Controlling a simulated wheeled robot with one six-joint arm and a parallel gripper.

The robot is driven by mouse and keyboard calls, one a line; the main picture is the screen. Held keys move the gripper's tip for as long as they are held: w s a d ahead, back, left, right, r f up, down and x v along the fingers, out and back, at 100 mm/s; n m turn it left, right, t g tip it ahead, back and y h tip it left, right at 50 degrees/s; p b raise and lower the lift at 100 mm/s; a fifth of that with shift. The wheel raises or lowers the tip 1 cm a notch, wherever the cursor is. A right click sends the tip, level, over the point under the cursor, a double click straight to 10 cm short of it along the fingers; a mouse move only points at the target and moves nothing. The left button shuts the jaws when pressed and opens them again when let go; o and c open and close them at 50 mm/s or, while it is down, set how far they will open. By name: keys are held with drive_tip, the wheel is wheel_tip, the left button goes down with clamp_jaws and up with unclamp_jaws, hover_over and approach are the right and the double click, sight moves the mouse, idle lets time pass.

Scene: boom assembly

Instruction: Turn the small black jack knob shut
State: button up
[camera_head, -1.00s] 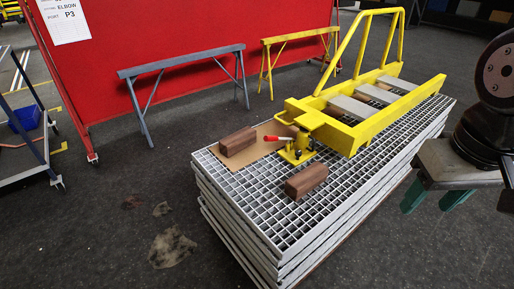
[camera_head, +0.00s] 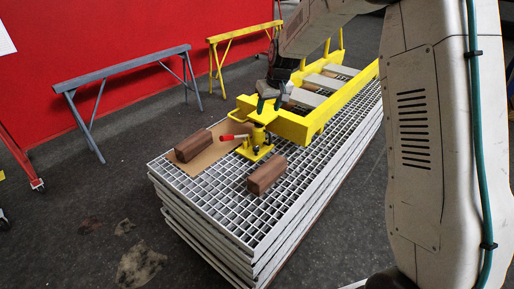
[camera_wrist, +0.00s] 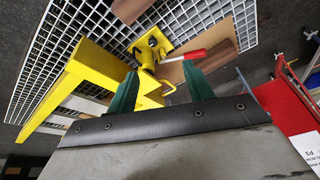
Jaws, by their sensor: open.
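The yellow jack (camera_head: 255,149) stands on the grating under the end of the yellow boom frame (camera_head: 293,127). Its red-tipped lever (camera_head: 235,137) points left. The small black knob is too small to make out surely; a dark spot shows on the jack's right side in the head view. My gripper (camera_head: 270,103) is open and empty, above the boom's end and the jack. In the wrist view the green fingers of my gripper (camera_wrist: 162,88) are spread apart, with the jack (camera_wrist: 148,48) and its red lever (camera_wrist: 184,55) beyond them. Neither finger visibly holds anything.
A brown wood block (camera_head: 193,145) lies on cardboard left of the jack; another wood block (camera_head: 266,175) lies in front. A grey trestle (camera_head: 130,67) and a yellow trestle (camera_head: 240,37) stand behind, before a red panel (camera_head: 90,30).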

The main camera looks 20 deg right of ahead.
approach(256, 148)
drive_tip(key=shift+t, duration=0.4)
drive_tip(key=x, duration=0.9)
drive_tip(key=shift+s+d+f, duration=0.1)
drive_tip(key=shift+s+f, duration=0.05)
drive_tip(key=shift+f, duration=0.05)
drive_tip(key=c, duration=0.9)
